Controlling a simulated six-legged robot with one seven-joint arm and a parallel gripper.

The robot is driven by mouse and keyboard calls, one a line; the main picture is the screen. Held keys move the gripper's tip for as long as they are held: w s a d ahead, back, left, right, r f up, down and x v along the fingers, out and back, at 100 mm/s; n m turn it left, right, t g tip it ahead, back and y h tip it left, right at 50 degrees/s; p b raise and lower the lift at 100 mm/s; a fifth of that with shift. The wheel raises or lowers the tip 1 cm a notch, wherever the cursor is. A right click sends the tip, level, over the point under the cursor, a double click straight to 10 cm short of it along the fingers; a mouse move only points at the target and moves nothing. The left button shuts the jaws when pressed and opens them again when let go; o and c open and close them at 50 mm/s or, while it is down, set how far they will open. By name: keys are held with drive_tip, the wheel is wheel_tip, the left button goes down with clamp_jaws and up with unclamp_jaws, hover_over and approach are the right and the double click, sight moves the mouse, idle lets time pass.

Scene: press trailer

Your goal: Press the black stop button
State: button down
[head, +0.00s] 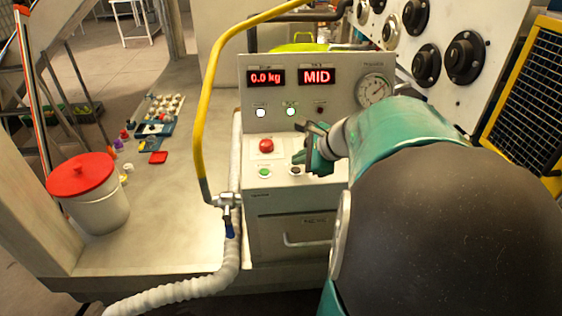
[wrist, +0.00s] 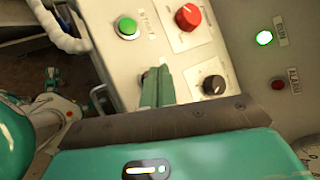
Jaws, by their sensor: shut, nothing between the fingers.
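The black stop button (head: 295,170) is on the sloped front of the grey control panel (head: 256,198), right of a green button (head: 264,173). My gripper (head: 309,166) is just right of the black button in the head view, its fingers pointing at the panel. In the wrist view the shut, empty fingers (wrist: 156,72) reach down to the panel between the green button (wrist: 127,27) and a black knob (wrist: 214,85). The fingers hide most or all of the black button there. I cannot tell whether they touch it.
A red knob (head: 266,146) is above the buttons and also shows in the wrist view (wrist: 188,16). Displays read 0.0 kg and MID (head: 317,77). A yellow pipe (head: 203,120) and white hose (head: 190,290) stand left. A red-lidded bucket (head: 88,195) is further left.

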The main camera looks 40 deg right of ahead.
sight(300, 171)
drive_tip(key=shift+f, duration=0.15)
idle(0.7)
drive_tip(key=shift+f, duration=0.3)
drive_tip(key=shift+f, duration=0.4)
idle(0.5)
idle(0.4)
drive_tip(key=shift+r, duration=0.85)
drive_tip(key=shift+r, duration=2.5)
